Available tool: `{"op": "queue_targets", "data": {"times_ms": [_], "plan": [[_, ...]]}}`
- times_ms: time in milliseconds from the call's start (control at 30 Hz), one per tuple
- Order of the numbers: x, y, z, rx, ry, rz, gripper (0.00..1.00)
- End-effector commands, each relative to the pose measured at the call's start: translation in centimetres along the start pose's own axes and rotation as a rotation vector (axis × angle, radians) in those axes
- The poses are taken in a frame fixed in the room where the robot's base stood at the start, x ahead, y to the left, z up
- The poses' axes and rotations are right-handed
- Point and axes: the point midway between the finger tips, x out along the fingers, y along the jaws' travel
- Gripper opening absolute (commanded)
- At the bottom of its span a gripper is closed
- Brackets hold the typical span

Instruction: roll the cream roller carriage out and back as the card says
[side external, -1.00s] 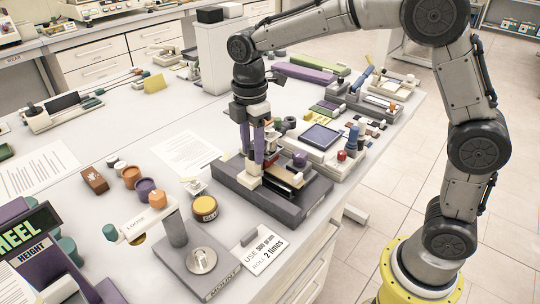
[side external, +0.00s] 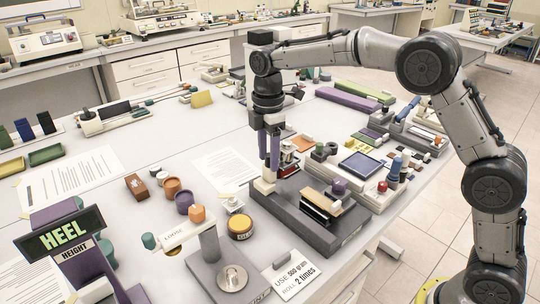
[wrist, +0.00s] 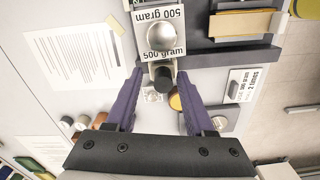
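The cream roller carriage (side external: 264,187) is at the left end of a dark grey test base (side external: 335,232). In the wrist view it shows as a cream block bearing 500 gram labels (wrist: 160,15) and a silver rounded weight (wrist: 160,39). A tan-topped strip (side external: 325,205) lies uncovered on the base. The card (side external: 298,275) reads USE 500 gram, ROLL 2 times.
A yellow-topped round tin (side external: 240,227) and a grey stand with a silver disc (side external: 232,279) are in front. A paper sheet (side external: 228,168) lies left of the base. A cluttered tray with a dark screen (side external: 361,164) stands behind right.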

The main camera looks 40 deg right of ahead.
Motion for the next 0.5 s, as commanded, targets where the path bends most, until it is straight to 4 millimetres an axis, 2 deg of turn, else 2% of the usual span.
{"op": "queue_targets", "data": {"times_ms": [367, 500], "plan": [[-0.3, 0.1, -0.1, -0.001, 0.003, 0.006, 0.57], [-1.5, 0.1, -0.1, -0.001, 0.004, 0.007, 0.57]]}}
